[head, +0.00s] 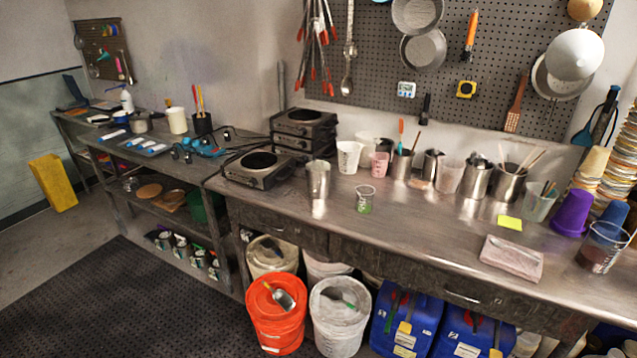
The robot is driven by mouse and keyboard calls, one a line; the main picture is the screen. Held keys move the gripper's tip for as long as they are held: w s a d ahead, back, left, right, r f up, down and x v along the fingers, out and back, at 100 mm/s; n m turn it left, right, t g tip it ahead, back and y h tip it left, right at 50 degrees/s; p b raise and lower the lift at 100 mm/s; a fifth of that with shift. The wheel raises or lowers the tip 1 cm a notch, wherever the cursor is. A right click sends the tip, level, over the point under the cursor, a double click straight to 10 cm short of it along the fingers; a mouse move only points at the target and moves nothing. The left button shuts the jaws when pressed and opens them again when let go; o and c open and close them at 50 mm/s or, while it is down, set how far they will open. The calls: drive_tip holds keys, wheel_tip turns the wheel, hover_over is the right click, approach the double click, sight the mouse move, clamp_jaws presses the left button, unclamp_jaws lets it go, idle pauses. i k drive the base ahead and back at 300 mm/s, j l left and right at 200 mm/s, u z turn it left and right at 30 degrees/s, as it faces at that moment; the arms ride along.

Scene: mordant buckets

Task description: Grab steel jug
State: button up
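A tall steel jug (318,181) stands upright near the front edge of the steel-topped workbench, in the middle of the head view. It is shiny and looks open at the top; I cannot see inside it. A small clear beaker with green marks (365,200) stands to its right, apart from it. Other steel vessels stand further right toward the wall, among them one holding tools (402,166) and a wider pot (477,181). My gripper is not in view.
A hot plate (258,168) sits left of the jug, with stacked burners (303,132) behind. A white measuring cup (349,157) and pink cup (379,165) stand behind right. The bench front (400,215) is clear. Orange (276,318) and white (338,322) buckets stand below.

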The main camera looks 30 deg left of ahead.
sight(317, 173)
drive_tip(key=i+j+u, duration=0.15)
drive_tip(key=i+j, duration=1.4)
drive_tip(key=i, duration=0.05)
